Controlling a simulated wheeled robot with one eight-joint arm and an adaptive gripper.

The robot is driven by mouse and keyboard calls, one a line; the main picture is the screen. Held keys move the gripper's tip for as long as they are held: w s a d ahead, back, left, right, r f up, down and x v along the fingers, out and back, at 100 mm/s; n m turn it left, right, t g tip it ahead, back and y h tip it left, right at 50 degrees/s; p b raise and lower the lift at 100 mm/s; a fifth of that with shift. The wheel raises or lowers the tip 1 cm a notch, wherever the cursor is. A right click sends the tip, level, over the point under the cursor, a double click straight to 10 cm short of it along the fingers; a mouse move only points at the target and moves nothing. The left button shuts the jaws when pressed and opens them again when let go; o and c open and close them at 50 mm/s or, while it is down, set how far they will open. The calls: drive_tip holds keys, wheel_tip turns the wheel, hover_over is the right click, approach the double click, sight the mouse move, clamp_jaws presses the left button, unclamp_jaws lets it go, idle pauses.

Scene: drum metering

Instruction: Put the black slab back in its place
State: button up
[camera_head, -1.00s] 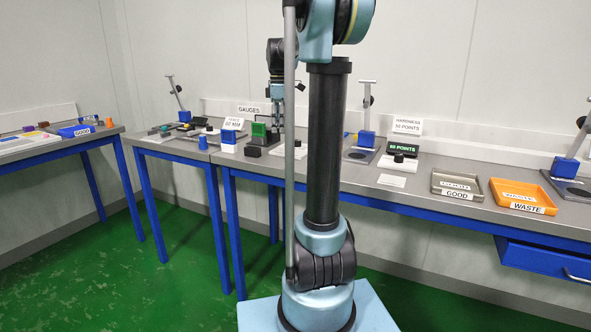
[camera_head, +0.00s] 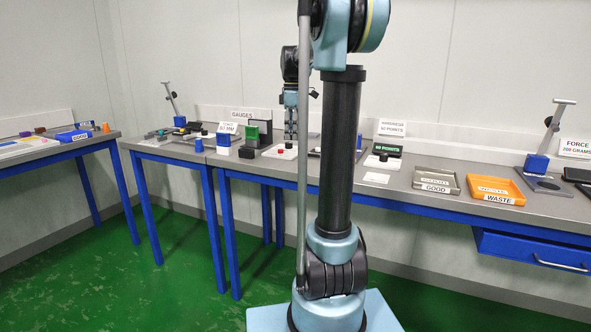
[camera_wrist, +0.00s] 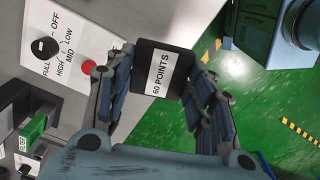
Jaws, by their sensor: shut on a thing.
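A black slab (camera_wrist: 150,82) with a white label reading "60 POINTS" sits between the fingers of my gripper (camera_wrist: 163,85) in the wrist view. The fingers are shut on its two sides, and the label faces the camera. In the head view my gripper (camera_head: 290,118) hangs over the bench behind my arm's column, and I cannot make out the slab there. Green displays or blocks stand near it: one on the gauge stand (camera_head: 251,136), and one by the "HARDNESS 50 POINTS" sign (camera_head: 392,128). I cannot tell which spot is the slab's place.
A white panel (camera_wrist: 58,60) with a black knob and red button lies left of the slab in the wrist view. The grey GOOD tray (camera_head: 437,176) and orange WASTE tray (camera_head: 530,200) are right on the bench. Green floor (camera_wrist: 270,95) shows below the slab's right side.

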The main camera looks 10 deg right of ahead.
sight(292, 166)
idle(0.3)
drive_tip(key=m, duration=0.1)
drive_tip(key=f+m, duration=0.1)
drive_tip(key=m, duration=0.1)
drive_tip(key=shift+a, duration=0.1)
drive_tip(key=shift+m, duration=0.3)
drive_tip(key=shift+f, duration=5.05)
drive_tip(key=o, duration=1.1)
drive_tip(key=shift+o, duration=0.2)
wheel_tip(292, 166, up, 12)
drive_tip(key=shift+s+r, duration=0.1)
drive_tip(key=shift+s, duration=0.05)
